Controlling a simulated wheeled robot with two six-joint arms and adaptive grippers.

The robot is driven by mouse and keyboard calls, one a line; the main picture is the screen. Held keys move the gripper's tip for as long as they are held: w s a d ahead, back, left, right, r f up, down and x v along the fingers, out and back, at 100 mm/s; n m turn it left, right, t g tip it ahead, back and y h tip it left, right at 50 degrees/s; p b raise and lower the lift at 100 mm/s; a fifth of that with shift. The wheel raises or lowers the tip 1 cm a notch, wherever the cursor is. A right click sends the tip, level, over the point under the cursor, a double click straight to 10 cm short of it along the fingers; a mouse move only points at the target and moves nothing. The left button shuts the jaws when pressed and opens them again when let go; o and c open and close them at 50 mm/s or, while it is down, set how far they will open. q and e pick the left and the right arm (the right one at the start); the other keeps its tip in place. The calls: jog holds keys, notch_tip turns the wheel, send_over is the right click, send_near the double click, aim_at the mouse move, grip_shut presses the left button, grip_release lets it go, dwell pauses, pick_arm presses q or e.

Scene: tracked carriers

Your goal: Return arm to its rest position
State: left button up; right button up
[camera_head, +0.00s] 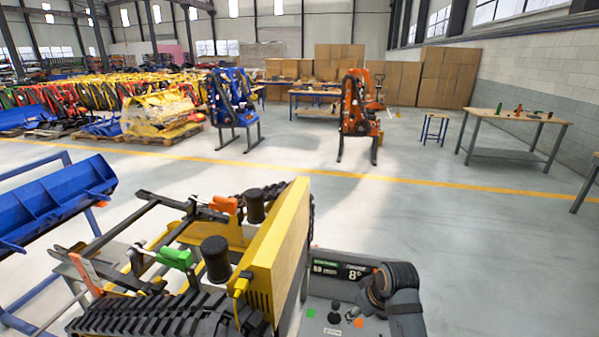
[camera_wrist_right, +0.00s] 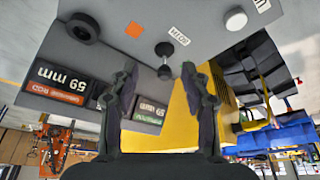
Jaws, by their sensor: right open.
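My right gripper (camera_wrist_right: 160,72) shows in the right wrist view with its two dark fingers spread apart and nothing between them. Beyond it is a grey panel (camera_wrist_right: 120,25) with a dark label reading 59 mm (camera_wrist_right: 62,86), seen upside down. In the head view my right arm (camera_head: 395,285) is at the lower right, over the grey panel (camera_head: 318,287); its fingers cannot be made out there. My left arm and gripper do not show.
A yellow and black tracked carrier (camera_head: 280,245) stands close in front, left of my right arm. Blue attachments (camera_head: 55,205) lie at the left. An orange carrier (camera_head: 357,115) and a workbench (camera_head: 515,115) stand farther off.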

jog(key=s+d+f, duration=0.1)
jog(key=s, duration=0.3)
jog(key=s+d+f+m+h, duration=0.1)
jog(key=s+d+f, duration=0.1)
jog(key=s, duration=0.1)
jog(key=s+d+f+m, duration=0.1)
jog(key=s+f, duration=0.1)
jog(key=s, duration=0.2)
jog(key=shift+s+d, duration=0.2)
jog(key=shift+s, duration=0.15)
jog(key=s+d+m+h, duration=0.1)
jog(key=s+d+m, duration=0.1)
jog(key=s, duration=0.8)
jog(key=s+d+f+g+b, duration=0.1)
jog(key=s+f+b, duration=0.1)
jog(key=f, duration=1.4)
jog(key=s+d+f+g+b, duration=0.1)
jog(key=s+d+f, duration=0.1)
jog(key=f, duration=1.5)
jog(key=s+f+b, duration=0.2)
jog(key=s+f, duration=1.3)
jog(key=s, duration=0.2)
jog(key=shift+d+g, duration=0.3)
jog(key=shift+d, duration=0.05)
jog(key=shift+s, duration=0.1)
